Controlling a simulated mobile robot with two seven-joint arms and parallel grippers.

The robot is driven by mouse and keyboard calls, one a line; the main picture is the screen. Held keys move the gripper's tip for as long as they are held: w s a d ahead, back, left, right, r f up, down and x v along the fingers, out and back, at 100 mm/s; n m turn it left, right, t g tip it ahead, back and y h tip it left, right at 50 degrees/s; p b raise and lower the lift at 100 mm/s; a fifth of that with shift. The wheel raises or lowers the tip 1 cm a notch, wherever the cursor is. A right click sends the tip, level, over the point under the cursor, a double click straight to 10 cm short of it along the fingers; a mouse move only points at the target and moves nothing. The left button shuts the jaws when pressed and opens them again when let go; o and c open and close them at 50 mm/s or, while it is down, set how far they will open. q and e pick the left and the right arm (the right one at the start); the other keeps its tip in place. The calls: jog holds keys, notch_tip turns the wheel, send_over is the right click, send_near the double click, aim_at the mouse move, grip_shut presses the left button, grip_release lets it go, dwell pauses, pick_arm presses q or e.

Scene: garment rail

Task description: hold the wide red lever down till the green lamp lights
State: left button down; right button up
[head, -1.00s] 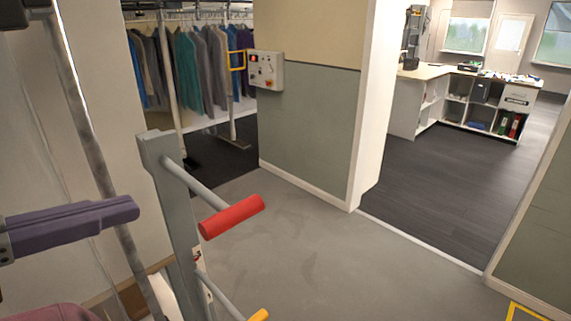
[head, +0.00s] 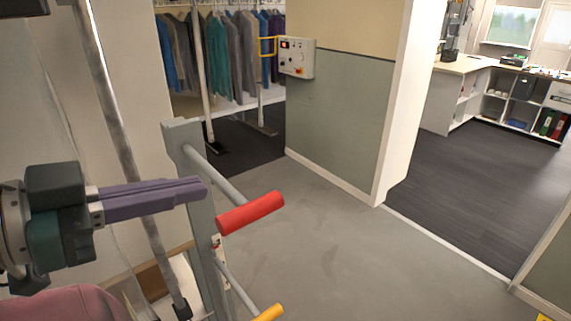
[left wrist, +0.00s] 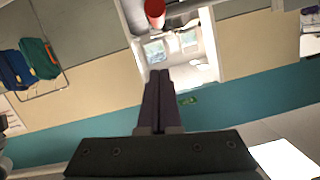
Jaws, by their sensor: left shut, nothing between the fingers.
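The wide red lever (head: 250,213) is a thick red grip on a grey bar from an upright grey post (head: 185,140). It stands out level or nearly so. My left gripper (head: 204,188) has its purple fingers shut and empty, left of the red grip and slightly above it in the picture. It seems apart from the lever. In the left wrist view the closed fingers (left wrist: 158,75) point up toward the red lever's end (left wrist: 155,12) at the top edge. I see no lit green lamp. My right gripper is not in view.
A yellow-ended lever (head: 268,312) sits lower on the same post. A wall control box (head: 297,58) shows a small red light. Garments (head: 215,50) hang on a rail at the back. Grey floor (head: 340,240) right of the post is clear.

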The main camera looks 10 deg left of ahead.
pick_arm(q)
jog(key=p, duration=0.2)
send_over(237, 217)
jog(key=f, duration=0.2)
notch_tip(237, 217, down, 2)
jog(key=shift+d+f+b, duration=0.1)
jog(key=shift+f+b, duration=0.15)
jog(key=shift+b, duration=0.05)
jog(key=shift+f, duration=0.55)
